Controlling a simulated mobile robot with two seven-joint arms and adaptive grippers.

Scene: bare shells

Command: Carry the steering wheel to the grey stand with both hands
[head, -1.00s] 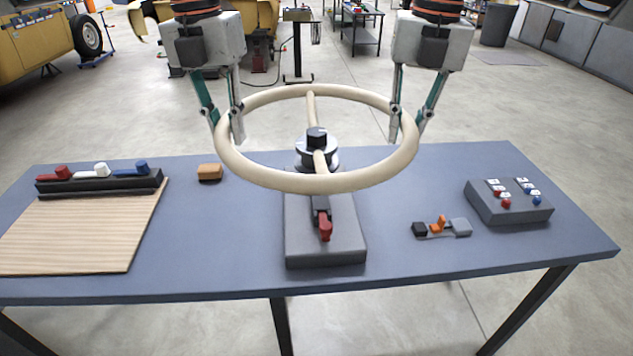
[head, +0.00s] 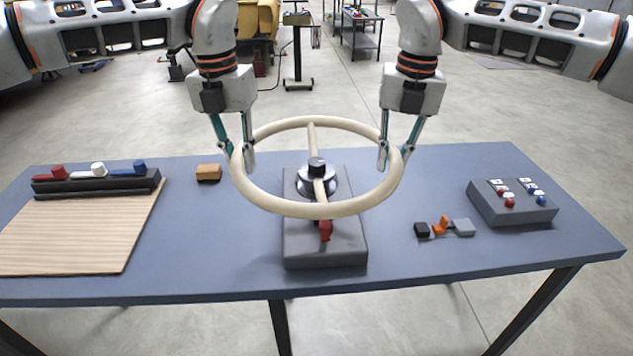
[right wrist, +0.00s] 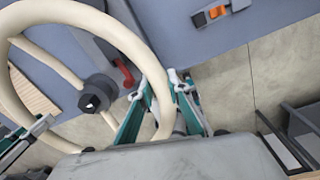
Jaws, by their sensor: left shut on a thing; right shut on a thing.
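The cream steering wheel (head: 318,210), with a silver hub and black centre nut, is held roughly level over the grey stand (head: 325,250). My left gripper (head: 240,170) is shut on the left side of its rim. My right gripper (head: 392,170) is shut on the right side. The stand is a grey block with a red lever on its front, and the wheel hides part of its top. The right wrist view shows the wheel (right wrist: 150,60) between my right gripper's fingers. I cannot tell how much gap is left between hub and stand.
A blue table (head: 400,270) carries the stand. A wooden board (head: 75,235) and a black rack (head: 95,185) with coloured knobs are at left, near a tan block (head: 208,173). Small parts (head: 443,227) and a grey button box (head: 512,205) are at right.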

